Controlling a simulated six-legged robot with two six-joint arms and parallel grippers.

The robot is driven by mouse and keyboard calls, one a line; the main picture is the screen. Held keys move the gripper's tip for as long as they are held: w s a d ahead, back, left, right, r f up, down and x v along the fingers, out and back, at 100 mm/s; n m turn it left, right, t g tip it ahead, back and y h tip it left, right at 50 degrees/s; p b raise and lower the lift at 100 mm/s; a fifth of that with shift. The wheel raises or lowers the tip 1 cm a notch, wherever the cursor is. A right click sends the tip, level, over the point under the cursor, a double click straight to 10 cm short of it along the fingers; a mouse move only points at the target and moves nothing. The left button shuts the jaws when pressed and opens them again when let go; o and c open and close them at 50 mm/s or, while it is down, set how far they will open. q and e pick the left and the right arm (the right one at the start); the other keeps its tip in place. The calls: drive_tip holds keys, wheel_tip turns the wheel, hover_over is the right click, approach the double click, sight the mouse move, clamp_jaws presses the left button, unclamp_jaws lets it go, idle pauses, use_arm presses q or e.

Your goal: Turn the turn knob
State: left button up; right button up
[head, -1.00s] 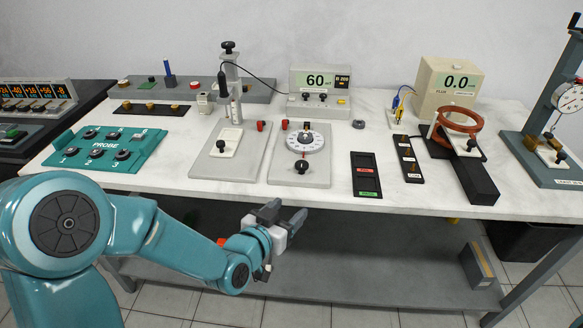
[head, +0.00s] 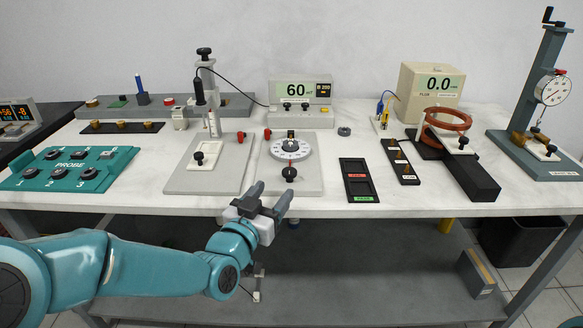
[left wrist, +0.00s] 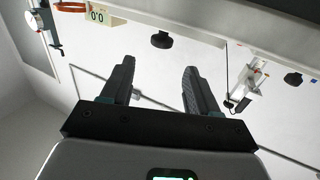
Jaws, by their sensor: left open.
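A black round knob (head: 289,173), which looks like the turn knob, stands at the front of a light grey plate (head: 308,185). Behind it on the plate is a white round dial (head: 291,147) with a red pointer mark. My left gripper (head: 270,192) is open and empty at the table's front edge, just in front of and slightly left of the knob, not touching it. In the left wrist view, a black knob (left wrist: 161,40) shows beyond and between the open fingers (left wrist: 159,66), apart from them. My right gripper is not in view.
The table's front edge is close to my gripper.

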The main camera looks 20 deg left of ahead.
sight(289, 176)
use_arm(q)
drive_tip(key=w, duration=0.8)
drive_tip(key=w+d, duration=0.1)
drive_tip(key=w, duration=0.3)
drive_tip(key=shift+d+f, duration=0.1)
drive_tip(key=shift+s, duration=0.1)
drive_tip(key=c, duration=0.9)
